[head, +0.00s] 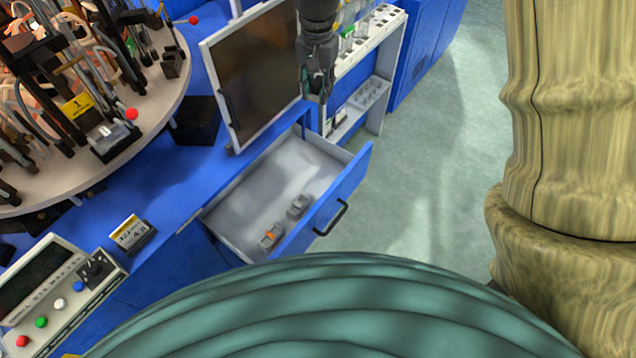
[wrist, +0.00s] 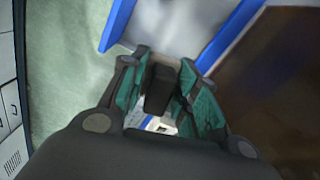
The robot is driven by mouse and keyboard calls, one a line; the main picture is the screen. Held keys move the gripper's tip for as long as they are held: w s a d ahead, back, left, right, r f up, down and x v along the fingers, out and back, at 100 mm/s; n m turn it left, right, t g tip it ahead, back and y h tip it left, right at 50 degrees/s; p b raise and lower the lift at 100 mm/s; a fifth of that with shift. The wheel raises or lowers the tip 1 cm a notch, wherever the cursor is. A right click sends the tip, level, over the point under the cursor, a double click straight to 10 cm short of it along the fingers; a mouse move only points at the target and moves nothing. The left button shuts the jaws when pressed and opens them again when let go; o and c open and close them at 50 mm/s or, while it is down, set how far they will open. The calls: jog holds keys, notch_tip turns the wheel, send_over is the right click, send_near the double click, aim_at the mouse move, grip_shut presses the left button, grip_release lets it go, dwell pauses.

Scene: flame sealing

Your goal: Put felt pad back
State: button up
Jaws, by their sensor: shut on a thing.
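My gripper (head: 318,92) hangs over the far end of the open drawer, close to the right edge of the dark screen. In the wrist view its two green-padded fingers (wrist: 160,98) are closed on a small dark block, seemingly the felt pad (wrist: 159,90). The block is held between the pads, clear of any surface as far as I can tell. In the head view the pad cannot be made out. The open drawer (head: 330,215) has a blue front, a black handle and a pale grey floor. Two small grey items lie in it: one with orange (head: 271,236), one plain (head: 298,205).
The framed dark screen (head: 255,75) stands left of my gripper. A white rack (head: 375,40) with bottles and a lower shelf is behind and to the right. A round table (head: 150,110) crowded with apparatus is at left. The drawer's far half is bare.

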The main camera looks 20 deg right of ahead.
notch_tip(320, 180, down, 14)
jog(key=s+m+b, duration=0.1)
jog(key=m+b, duration=0.5)
jog(key=m, duration=0.4)
jog(key=m+b, duration=0.5)
jog(key=m, duration=0.6)
send_over(324, 180)
notch_tip(324, 180, down, 12)
jog(key=r, duration=0.1)
jog(key=shift+f+p, duration=0.55)
jog(key=shift+f, duration=4.65)
jog(key=shift+f, duration=0.15)
jog(key=o, duration=1)
notch_tip(324, 180, up, 12)
jog(key=shift+r+b, duration=0.2)
jog(key=shift+b, duration=0.2)
